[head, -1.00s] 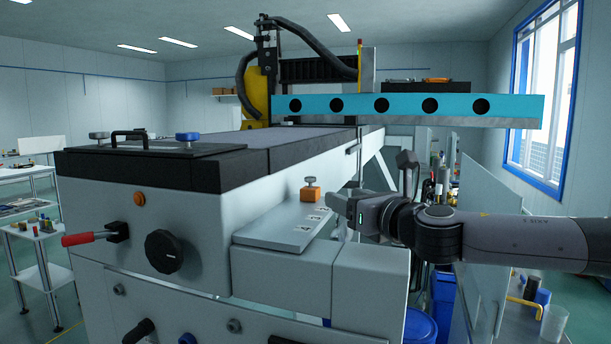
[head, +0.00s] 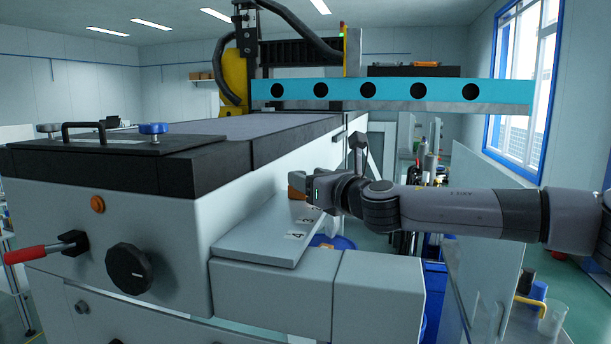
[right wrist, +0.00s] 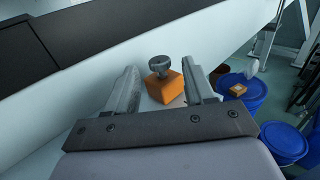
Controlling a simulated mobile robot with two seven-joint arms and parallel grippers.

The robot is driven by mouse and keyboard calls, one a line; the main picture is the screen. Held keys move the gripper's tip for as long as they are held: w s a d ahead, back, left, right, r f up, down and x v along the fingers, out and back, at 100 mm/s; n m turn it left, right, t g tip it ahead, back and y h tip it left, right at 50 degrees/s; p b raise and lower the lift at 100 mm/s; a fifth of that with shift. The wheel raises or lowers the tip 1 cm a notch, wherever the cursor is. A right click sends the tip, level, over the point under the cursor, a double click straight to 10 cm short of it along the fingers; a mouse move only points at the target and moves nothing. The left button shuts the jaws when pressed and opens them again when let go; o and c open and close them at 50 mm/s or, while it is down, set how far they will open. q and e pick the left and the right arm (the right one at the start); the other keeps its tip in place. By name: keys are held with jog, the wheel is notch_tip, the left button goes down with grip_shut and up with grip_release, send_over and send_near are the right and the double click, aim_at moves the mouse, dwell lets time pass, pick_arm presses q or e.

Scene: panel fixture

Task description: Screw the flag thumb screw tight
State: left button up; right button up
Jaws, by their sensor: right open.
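The flag thumb screw (right wrist: 159,66) stands upright in an orange block (right wrist: 171,89), as a grey knob on a short stem in the right wrist view. In the head view the orange block (head: 296,191) shows only in part on the side shelf, behind my right gripper (head: 312,187); I cannot make out the screw there. My right gripper is open. In the right wrist view its two fingers (right wrist: 163,88) lie left and right of the block and screw, apart from both. How far the screw is turned in cannot be told. My left gripper is not in view.
The grey shelf (head: 270,234) with number labels juts from the white machine (head: 110,220). A black knob (head: 128,267) and a red-handled lever (head: 32,254) are on its front. A blue-lidded bucket (right wrist: 284,143) stands below on the right. Space above the shelf's front part is clear.

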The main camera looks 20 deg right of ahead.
jog(key=shift+x, duration=0.95)
grip_shut()
jog(key=shift+a+m+h, duration=0.15)
jog(key=shift+m+h, duration=0.15)
jog(key=shift+h, duration=0.2)
jog(key=m+h, duration=0.1)
jog(key=h, duration=0.1)
jog(key=m+h, duration=0.2)
jog(key=h, duration=0.1)
jog(key=shift+a+f+m+h, duration=0.1)
jog(key=shift+a+m+h, duration=0.2)
jog(key=shift+a, duration=0.1)
jog(key=m+h, duration=0.1)
jog(key=h, duration=0.1)
jog(key=m+g+h, duration=0.1)
jog(key=m+h, duration=0.2)
jog(key=h, duration=0.1)
jog(key=shift+w+a+m+g+h, duration=0.1)
jog(key=shift+a+m+g+h, duration=0.2)
jog(key=shift+a+g+h, duration=0.1)
jog(key=shift+h, duration=0.3)
